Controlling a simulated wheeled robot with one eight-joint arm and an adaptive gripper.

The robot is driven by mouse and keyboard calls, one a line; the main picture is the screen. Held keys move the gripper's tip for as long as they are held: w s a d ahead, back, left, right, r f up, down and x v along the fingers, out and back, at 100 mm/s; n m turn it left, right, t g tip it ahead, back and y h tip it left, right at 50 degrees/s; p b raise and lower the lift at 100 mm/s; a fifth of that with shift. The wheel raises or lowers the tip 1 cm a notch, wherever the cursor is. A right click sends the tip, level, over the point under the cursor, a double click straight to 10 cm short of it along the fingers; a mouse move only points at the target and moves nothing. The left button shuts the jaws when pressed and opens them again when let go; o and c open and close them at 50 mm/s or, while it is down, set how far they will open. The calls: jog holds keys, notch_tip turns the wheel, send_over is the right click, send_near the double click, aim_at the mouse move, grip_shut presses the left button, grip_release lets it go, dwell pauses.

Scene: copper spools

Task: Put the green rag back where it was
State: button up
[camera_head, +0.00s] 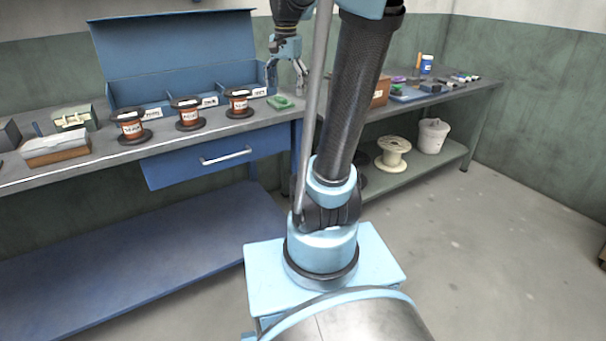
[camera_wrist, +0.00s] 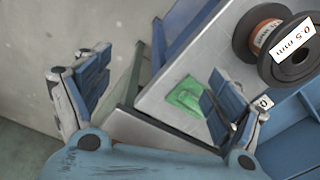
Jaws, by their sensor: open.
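The green rag (camera_head: 280,102) lies flat on the workbench top (camera_head: 215,129), near its right end, beside the rightmost copper spool. The rag also shows in the wrist view (camera_wrist: 186,98), on the bare bench surface near an edge. My gripper (camera_head: 287,84) is above the bench, up and slightly right of the rag. In the wrist view my gripper (camera_wrist: 150,95) has its fingers wide apart with nothing between them; the right finger partly covers the rag.
Three copper spools stand in a row, the nearest being the right one (camera_head: 238,103), labelled 0.5 mm in the wrist view (camera_wrist: 279,44). Behind them is an open blue case (camera_head: 175,55) with labelled compartments. A right-hand bench (camera_head: 455,93) holds small items. An empty cable reel (camera_head: 393,152) stands below.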

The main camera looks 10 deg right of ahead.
jog(key=s+f+n+t, duration=0.1)
jog(key=s+f+n, duration=0.8)
jog(key=s+f, duration=1.1)
jog(key=shift+s+d+n, duration=0.15)
jog(key=shift+s+n, duration=0.15)
jog(key=shift+s, duration=0.55)
